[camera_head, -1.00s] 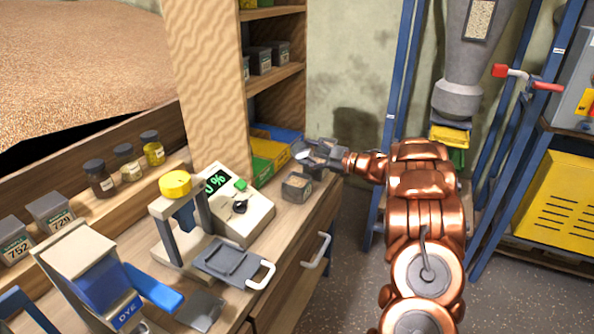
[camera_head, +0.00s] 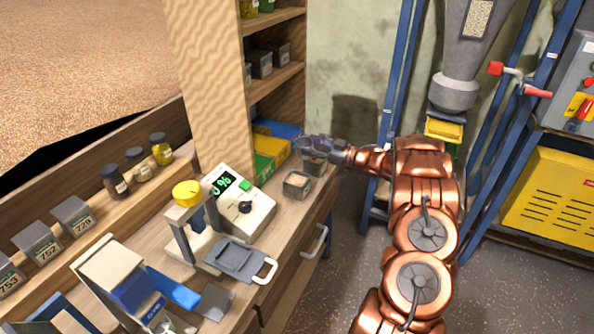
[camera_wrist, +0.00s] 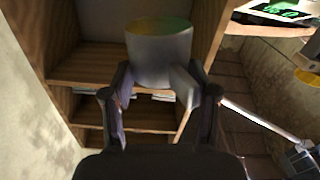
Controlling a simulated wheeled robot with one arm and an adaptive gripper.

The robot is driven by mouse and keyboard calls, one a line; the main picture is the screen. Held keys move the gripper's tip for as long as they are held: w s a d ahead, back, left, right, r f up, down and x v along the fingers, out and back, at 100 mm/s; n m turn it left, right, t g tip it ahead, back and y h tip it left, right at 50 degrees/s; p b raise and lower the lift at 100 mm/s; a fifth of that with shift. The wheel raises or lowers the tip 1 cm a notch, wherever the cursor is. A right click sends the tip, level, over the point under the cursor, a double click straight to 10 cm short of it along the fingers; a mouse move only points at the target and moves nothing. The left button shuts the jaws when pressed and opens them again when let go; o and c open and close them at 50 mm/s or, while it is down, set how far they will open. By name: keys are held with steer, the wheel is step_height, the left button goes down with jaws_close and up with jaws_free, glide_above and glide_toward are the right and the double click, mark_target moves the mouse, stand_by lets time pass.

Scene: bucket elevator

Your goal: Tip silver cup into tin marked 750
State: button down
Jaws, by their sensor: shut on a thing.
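The silver cup (camera_wrist: 160,58) is held between the two fingers of my gripper (camera_wrist: 160,98) in the wrist view. Its open rim is at the top of that view, with a yellow-green tint inside. In the head view my gripper (camera_head: 312,147) is over the far right end of the bench, and the cup cannot be made out clearly there. A small grey tin (camera_head: 297,186) with pale brown contents stands just in front of and below my gripper. Its mark is too small to read. A dark shape (camera_head: 316,167) beside it, under my gripper, is partly hidden.
Several marked grey tins, including 752 (camera_head: 39,243), and jars (camera_head: 139,163) line the left ledge. A meter (camera_head: 238,208), a press-like stand (camera_head: 192,220) and a dye dispenser (camera_head: 115,280) crowd the bench. Yellow and green trays (camera_head: 268,152) and a wooden shelf post (camera_head: 212,90) stand behind my gripper.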

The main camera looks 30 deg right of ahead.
steer(key=shift+w+d+r+m+p, duration=0.15)
steer(key=shift+r+m+p, duration=0.15)
steer(key=shift+r+p, duration=0.15)
steer(key=shift+f+m+p, duration=0.3)
steer(key=shift+f+m, duration=0.15)
steer(key=shift+m, duration=0.15)
steer(key=shift+r, duration=1.45)
